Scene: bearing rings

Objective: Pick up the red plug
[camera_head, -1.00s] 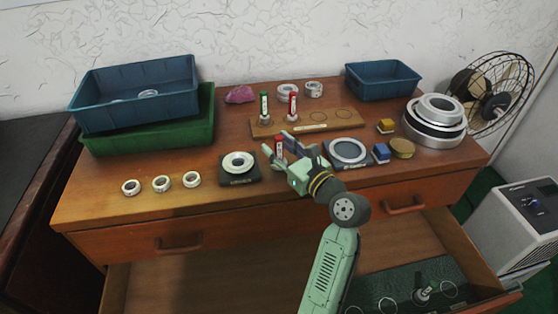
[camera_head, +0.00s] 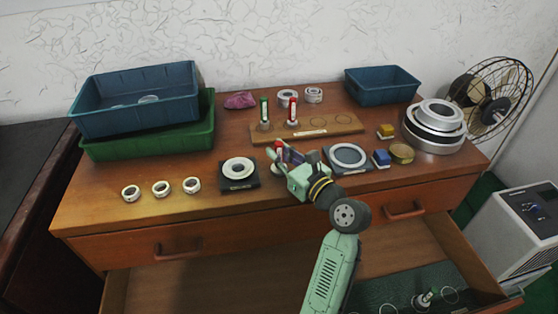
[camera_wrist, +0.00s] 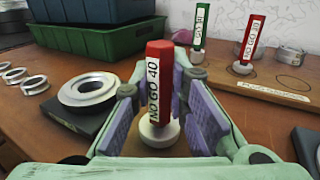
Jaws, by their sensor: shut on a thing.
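A red plug (camera_wrist: 160,62) with a white label reading "NO GO 40" and a pale round base stands upright between the fingers of my gripper (camera_wrist: 162,98) in the wrist view. The gripper is shut on it, with purple pads on both sides. In the head view my gripper (camera_head: 284,155) is low over the front middle of the wooden top, partly hiding the red plug (camera_head: 278,146). A second red-handled plug (camera_head: 293,108) stands on the wooden board behind, beside a green-handled plug (camera_head: 264,110).
A black stand with a ring (camera_head: 239,170) lies close left of my gripper, and another ring stand (camera_head: 348,156) lies to the right. The wooden board (camera_head: 330,124) is behind. Small rings (camera_head: 161,188) line the front left. The drawer below is open.

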